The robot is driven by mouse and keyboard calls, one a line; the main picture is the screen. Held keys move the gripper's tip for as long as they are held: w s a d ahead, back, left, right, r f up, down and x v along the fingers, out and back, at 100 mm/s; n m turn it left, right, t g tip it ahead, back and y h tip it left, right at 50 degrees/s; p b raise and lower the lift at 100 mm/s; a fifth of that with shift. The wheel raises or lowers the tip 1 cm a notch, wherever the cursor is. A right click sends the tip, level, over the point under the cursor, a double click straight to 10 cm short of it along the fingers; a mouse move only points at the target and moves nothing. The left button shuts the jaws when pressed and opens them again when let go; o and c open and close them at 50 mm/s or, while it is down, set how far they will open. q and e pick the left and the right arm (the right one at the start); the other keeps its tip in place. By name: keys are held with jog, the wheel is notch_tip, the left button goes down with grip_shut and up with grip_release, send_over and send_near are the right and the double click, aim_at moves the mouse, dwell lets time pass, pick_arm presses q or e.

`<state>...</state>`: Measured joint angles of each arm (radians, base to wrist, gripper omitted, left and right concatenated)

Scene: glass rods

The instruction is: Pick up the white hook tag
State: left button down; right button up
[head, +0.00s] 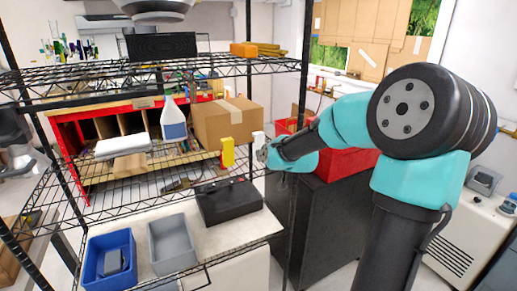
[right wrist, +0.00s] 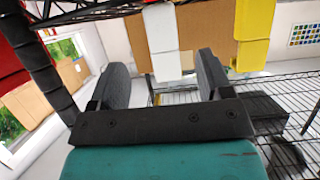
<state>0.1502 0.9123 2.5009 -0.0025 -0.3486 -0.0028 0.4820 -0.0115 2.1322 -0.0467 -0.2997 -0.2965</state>
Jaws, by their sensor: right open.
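The white hook tag (head: 258,139) hangs at the front edge of the wire shelf, just right of a cardboard box. My right gripper (head: 263,153) is right beside it in the head view. In the right wrist view, the white hook tag (right wrist: 162,40) hangs down with its lower end between the two spread dark fingers of my right gripper (right wrist: 162,78). The fingers are open, with a gap on both sides of the tag. A yellow hook tag (head: 227,152) hangs to the left; it also shows in the right wrist view (right wrist: 253,30).
The cardboard box (head: 226,122) sits behind the tags on the shelf. A spray bottle (head: 173,119) stands left of it. A black case (head: 229,202), a grey bin (head: 173,243) and a blue bin (head: 110,258) are below. Red containers (head: 345,162) stand at right.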

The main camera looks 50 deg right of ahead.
aim_at(258, 145)
jog(key=x, duration=0.3)
jog(key=shift+w, duration=0.2)
jog(key=shift+r+x, duration=0.1)
jog(key=shift+x, duration=1.25)
jog(key=shift+r+x, duration=0.15)
jog(key=shift+x, duration=1.15)
jog(key=shift+w, duration=0.1)
jog(key=c, duration=1)
